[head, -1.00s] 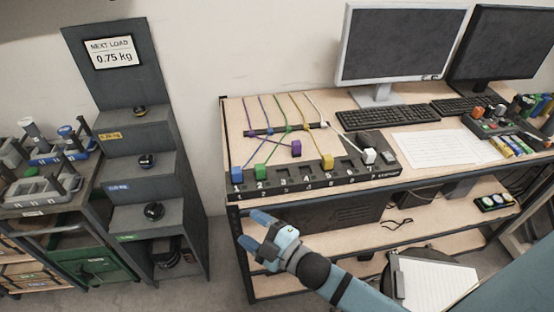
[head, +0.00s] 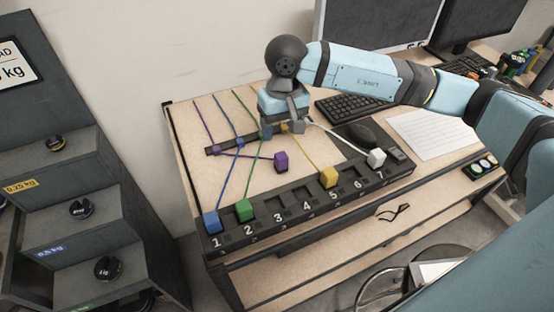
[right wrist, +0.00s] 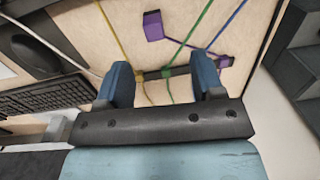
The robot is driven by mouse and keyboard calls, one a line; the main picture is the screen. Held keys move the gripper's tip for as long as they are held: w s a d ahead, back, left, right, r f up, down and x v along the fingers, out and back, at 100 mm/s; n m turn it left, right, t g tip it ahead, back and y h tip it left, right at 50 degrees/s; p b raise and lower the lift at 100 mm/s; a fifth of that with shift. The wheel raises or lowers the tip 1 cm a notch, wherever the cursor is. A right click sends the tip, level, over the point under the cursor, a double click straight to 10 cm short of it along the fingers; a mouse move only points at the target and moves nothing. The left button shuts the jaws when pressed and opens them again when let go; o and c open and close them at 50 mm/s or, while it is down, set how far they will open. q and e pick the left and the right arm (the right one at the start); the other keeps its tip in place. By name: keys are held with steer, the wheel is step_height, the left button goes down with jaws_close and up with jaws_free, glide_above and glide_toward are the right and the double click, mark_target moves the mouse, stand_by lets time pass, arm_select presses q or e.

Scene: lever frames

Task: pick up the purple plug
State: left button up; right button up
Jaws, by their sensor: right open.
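The purple plug (head: 281,162) lies loose on the wooden desk behind the numbered strip (head: 293,204), on the end of a purple cable. In the right wrist view the purple plug (right wrist: 153,25) shows ahead of the fingers, not between them. My right gripper (head: 282,127) points down over the cable rail, behind the plug. In the right wrist view the gripper (right wrist: 164,80) is open, its two blue fingers apart with yellow and green cables below them. My left gripper is not in view.
A blue plug (head: 211,222) sits at 1, a green plug (head: 243,210) at 2, a yellow plug (head: 329,178) at 5 and a white plug (head: 376,158) at 7. Keyboard (head: 352,106) and mouse (head: 354,134) lie right of the gripper. Cables cross the desk.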

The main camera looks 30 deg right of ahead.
mark_target(281, 155)
steer(key=shift+h, duration=0.3)
steer(key=f, duration=0.5)
steer(key=d+f+p, duration=0.1)
steer(key=f, duration=0.1)
steer(key=shift+w+f, duration=0.35)
steer(key=f, duration=0.1)
steer(key=f+p, duration=0.1)
steer(key=f, duration=0.2)
steer(key=shift+w+a+f, duration=0.15)
steer(key=shift+w+f, duration=0.15)
steer(key=shift+f, duration=0.5)
steer(key=c, duration=1)
